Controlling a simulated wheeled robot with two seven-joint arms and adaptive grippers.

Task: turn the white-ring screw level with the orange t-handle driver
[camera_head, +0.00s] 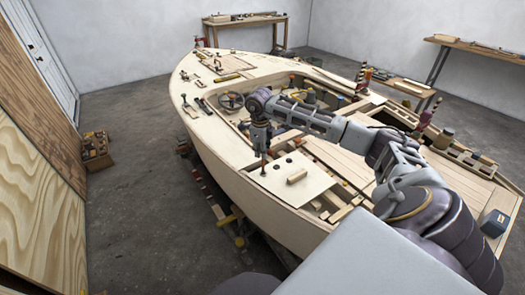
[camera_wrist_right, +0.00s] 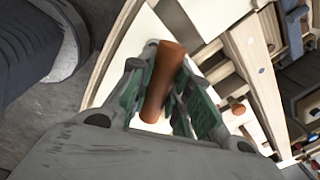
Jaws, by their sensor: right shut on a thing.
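My right gripper (camera_head: 262,152) reaches over the near side of the plywood hull and points down at a pale panel (camera_head: 283,183). In the right wrist view, my right gripper (camera_wrist_right: 160,95) has its green-padded fingers shut on the orange handle of the t-handle driver (camera_wrist_right: 162,82). In the head view a thin reddish shaft shows below the fingers, close to the panel; I cannot tell whether its tip touches anything. Several small dark dots lie on the panel near it. I cannot make out the white-ring screw. My left gripper is not in view.
Open framed compartments are to the right. A crate (camera_head: 96,152) stands on the floor at left.

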